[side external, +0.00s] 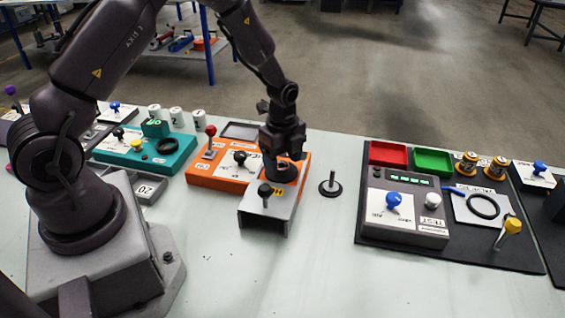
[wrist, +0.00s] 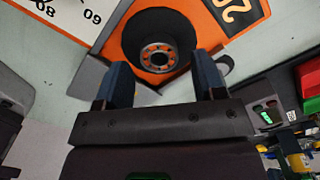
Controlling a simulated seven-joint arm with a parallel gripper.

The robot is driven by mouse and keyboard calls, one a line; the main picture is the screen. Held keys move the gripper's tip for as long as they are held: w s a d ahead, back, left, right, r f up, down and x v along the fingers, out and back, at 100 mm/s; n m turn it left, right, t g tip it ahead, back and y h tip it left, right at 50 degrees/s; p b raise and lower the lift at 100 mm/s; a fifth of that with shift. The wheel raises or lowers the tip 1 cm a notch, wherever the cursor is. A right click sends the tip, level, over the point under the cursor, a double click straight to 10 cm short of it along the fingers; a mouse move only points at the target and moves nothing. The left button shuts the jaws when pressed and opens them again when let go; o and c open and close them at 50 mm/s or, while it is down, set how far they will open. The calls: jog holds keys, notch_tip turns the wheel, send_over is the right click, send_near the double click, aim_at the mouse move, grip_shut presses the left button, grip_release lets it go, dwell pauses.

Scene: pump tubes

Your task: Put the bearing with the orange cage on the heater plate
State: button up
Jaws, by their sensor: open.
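The bearing with the orange cage (wrist: 158,57) shows in the wrist view as a grey ring with orange spots around a dark bore. It appears within the black round plate (wrist: 150,24) of the orange heater unit, toward its near edge. In the side view the orange heater unit (side external: 222,176) stands mid-table, and my gripper (side external: 283,158) points down over its right part. My gripper (wrist: 161,65) is open, with one dark finger on each side of the bearing. I cannot tell whether the fingers touch it. In the side view the gripper mostly hides the bearing.
A grey bracket with a black knob (side external: 266,192) stands just in front of the gripper. A black disc with an upright pin (side external: 330,186) is to the right. A grey test box (side external: 405,208), red tray (side external: 388,154) and green tray (side external: 433,161) stand farther right. The front table is clear.

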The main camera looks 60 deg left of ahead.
jog(key=s+d+r+n+t, duration=0.1)
jog(key=s+r+n, duration=0.1)
jog(key=r, duration=0.8)
jog(key=s+d+r+n+t, duration=0.1)
jog(key=s+r+n, duration=0.1)
jog(key=r, duration=0.8)
jog(key=s+d+r+n+t, duration=0.1)
jog(key=s+d+r+n, duration=0.1)
jog(key=s+r+n, duration=0.2)
jog(key=s+d+r+n+t, duration=0.2)
jog(key=s+n, duration=0.6)
jog(key=s, duration=0.4)
jog(key=shift+d+r+t, duration=0.3)
jog(key=shift+d+r, duration=0.35)
jog(key=shift+r, duration=0.75)
jog(key=shift+c, duration=0.2)
